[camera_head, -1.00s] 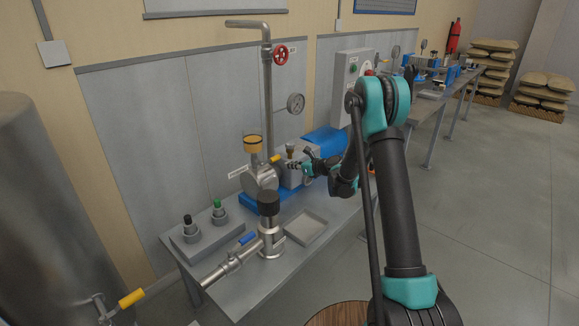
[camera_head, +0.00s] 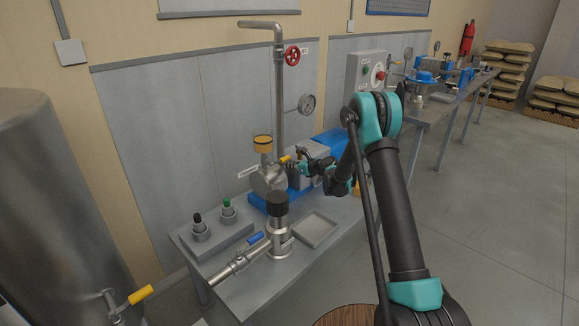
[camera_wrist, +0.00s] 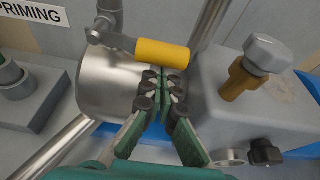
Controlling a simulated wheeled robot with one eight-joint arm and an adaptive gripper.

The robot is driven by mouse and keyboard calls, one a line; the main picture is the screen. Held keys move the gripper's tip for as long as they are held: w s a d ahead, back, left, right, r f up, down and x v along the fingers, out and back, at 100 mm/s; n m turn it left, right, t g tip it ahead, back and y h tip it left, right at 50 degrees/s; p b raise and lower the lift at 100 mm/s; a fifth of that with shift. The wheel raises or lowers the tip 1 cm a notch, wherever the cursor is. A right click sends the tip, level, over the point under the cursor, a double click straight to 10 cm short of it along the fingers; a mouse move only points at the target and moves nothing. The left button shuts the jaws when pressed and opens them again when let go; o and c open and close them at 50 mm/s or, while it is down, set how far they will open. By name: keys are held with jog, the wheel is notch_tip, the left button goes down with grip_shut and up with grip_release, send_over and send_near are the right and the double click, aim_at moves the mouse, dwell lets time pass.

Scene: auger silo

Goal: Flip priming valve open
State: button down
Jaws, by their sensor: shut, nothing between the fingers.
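The priming valve's yellow handle (camera_wrist: 162,55) lies about level in the wrist view, on a grey metal stem (camera_wrist: 104,28) beside the PRIMING label (camera_wrist: 35,11). In the head view the yellow handle (camera_head: 284,159) shows small at the round steel pump housing (camera_head: 268,181). In the head view my gripper (camera_head: 303,156) is just right of the handle.
A brass fitting with a grey knob (camera_wrist: 262,58) stands close right of my fingers. The steel housing (camera_wrist: 108,85) is close left. A blue-handled valve (camera_head: 256,238) and an empty tray (camera_head: 316,230) are nearer on the bench.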

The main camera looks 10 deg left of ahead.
aim_at(287, 157)
jog(key=shift+r+n, duration=0.35)
jog(key=shift+n, duration=0.05)
notch_tip(287, 157, up, 3)
jog(key=n+t+h, duration=0.1)
jog(key=n, duration=0.1)
jog(key=shift+f+n+t, duration=0.15)
jog(key=shift+n+t, duration=0.25)
jog(key=s+a+r+n+t+h, duration=0.1)
jog(key=s+a+r+n+t, duration=0.2)
jog(key=r+n, duration=0.3)
jog(key=shift+s+a+n, duration=0.35)
jog(key=shift+s+n, duration=0.15)
jog(key=shift+s, duration=0.35)
jog(key=shift+s+a, duration=0.15)
dwell(0.4)
